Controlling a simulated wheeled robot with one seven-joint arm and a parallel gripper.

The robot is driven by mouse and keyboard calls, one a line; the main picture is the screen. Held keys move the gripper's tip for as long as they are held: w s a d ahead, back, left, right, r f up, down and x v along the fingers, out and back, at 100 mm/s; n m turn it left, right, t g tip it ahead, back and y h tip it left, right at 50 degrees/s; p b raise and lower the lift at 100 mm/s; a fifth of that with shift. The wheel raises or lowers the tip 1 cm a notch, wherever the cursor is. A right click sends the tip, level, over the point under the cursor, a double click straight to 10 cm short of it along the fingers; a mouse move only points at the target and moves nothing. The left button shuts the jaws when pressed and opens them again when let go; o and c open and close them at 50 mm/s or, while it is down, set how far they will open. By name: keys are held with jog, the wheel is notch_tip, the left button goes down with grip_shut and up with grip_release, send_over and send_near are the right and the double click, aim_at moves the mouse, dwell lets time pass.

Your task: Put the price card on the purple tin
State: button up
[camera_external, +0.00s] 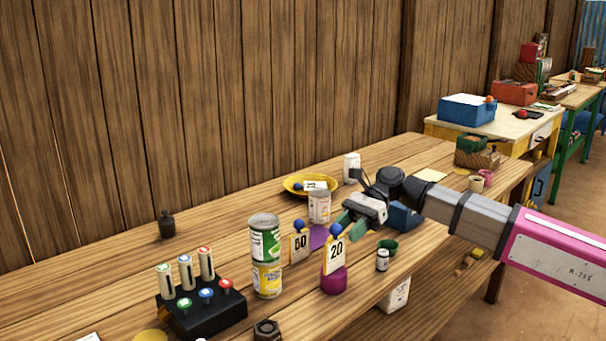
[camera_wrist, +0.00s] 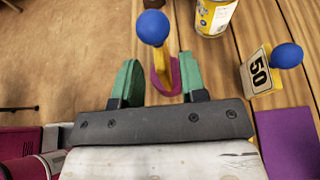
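A price card marked 20 (camera_external: 335,256), with a blue ball on top, stands at a magenta-purple tin (camera_external: 334,281) near the table's front. In the wrist view, the card's yellow edge (camera_wrist: 158,58) and part of the tin (camera_wrist: 171,74) show beyond and between my fingertips. A second card marked 50 (camera_external: 299,247) stands behind and left; it shows on the right in the wrist view (camera_wrist: 258,72). My gripper (camera_external: 357,225) is open and empty; its green fingers (camera_wrist: 158,78) are apart.
Stacked green and yellow cans (camera_external: 265,255) and a black box with colored knobs (camera_external: 205,308) stand left. A purple mat (camera_external: 318,236) lies near a white can (camera_external: 319,207). A green cup (camera_external: 388,247) and small jar (camera_external: 382,262) stand right.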

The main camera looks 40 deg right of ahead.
jog(key=v, duration=0.7)
jog(key=shift+d, duration=0.15)
